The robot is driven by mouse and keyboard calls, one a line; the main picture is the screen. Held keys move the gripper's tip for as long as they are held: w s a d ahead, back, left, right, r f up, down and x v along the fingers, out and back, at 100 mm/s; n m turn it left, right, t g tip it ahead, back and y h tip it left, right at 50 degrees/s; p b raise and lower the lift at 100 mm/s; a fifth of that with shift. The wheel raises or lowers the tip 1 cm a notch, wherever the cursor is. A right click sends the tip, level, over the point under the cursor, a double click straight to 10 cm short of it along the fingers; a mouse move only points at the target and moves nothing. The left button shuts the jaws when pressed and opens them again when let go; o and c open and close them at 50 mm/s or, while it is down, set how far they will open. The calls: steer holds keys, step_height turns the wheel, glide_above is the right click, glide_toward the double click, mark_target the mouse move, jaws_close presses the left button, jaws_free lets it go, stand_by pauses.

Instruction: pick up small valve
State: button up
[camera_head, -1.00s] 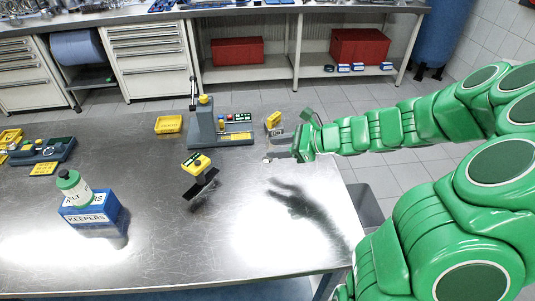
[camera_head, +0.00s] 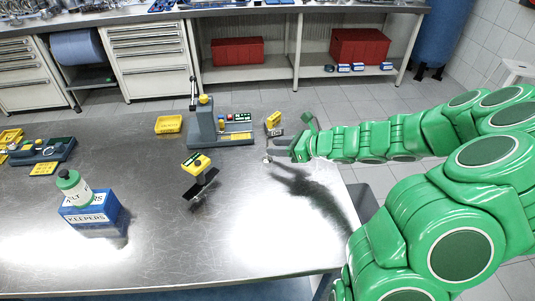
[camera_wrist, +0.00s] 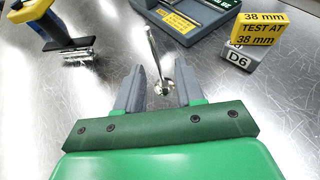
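A small silver valve (camera_wrist: 155,60) stands out in the wrist view, its thin stem pointing away from me and its round head (camera_wrist: 163,88) nearest me. My gripper (camera_wrist: 160,78) is open and empty, with one grey finger on each side of the valve's head in the picture. I cannot tell how high the fingers are above it. In the head view my gripper (camera_head: 286,149) is over the far right part of the bench, and a small bright spot (camera_head: 267,160) just left of it looks like the valve head.
A yellow "38 mm" sign on a grey D6 block (camera_wrist: 240,55) stands right of the gripper. A grey test stand (camera_head: 203,124) is beyond. A yellow-topped tool (camera_head: 197,165), blue KEEPERS box (camera_head: 92,215) and yellow tray (camera_head: 168,124) are leftward.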

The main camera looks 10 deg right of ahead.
mark_target(267, 157)
steer(key=shift+x, duration=2)
steer(key=shift+s+f, duration=0.1)
steer(key=shift+s, duration=0.05)
steer(key=shift+c, duration=0.3)
jaws_close()
